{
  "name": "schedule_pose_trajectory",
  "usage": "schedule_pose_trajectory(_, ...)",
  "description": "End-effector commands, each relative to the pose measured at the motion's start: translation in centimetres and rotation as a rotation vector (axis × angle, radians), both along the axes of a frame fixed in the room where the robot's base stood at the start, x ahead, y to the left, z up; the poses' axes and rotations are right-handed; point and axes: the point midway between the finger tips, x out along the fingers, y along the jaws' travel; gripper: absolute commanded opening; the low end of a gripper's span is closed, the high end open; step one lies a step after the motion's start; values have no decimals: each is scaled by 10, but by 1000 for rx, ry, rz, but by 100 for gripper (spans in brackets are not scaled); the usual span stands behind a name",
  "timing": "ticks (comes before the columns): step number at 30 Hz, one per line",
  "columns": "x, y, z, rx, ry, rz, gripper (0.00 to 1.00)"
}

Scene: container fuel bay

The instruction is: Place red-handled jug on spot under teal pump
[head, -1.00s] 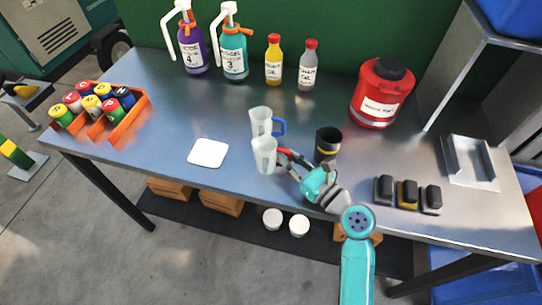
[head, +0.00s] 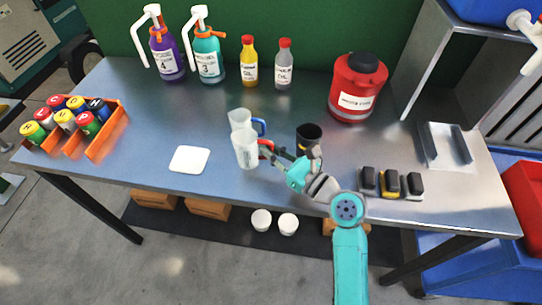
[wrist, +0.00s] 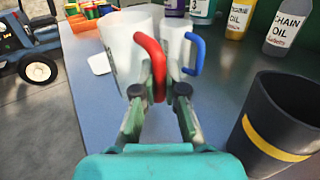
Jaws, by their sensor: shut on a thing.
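The red-handled jug (head: 246,150) is a pale translucent jug in the middle of the bench, upright, in front of the blue-handled jug (head: 240,119). My gripper (head: 270,150) is shut on its red handle (wrist: 152,62), reaching in from the right. In the wrist view the red handle stands between my fingers, and the white jug body (wrist: 118,38) is just beyond. I cannot tell whether its base touches the bench. The teal pump bottle (head: 208,64), labelled 3, stands at the back with a white pump head, beside the purple pump bottle (head: 166,60).
A white square pad (head: 190,160) lies left of the jugs. A dark cup (head: 308,137) with a yellow band stands close right of my gripper. Yellow and grey oil bottles (head: 249,65) and a red canister (head: 356,88) stand behind. Bench between jugs and pumps is clear.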

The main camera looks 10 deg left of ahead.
Motion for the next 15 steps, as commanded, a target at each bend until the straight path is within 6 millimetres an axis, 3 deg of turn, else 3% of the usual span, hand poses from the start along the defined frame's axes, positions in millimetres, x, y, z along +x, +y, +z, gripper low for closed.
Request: schedule_pose_trajectory(15,-68,-98,2,1,2,-8,0)
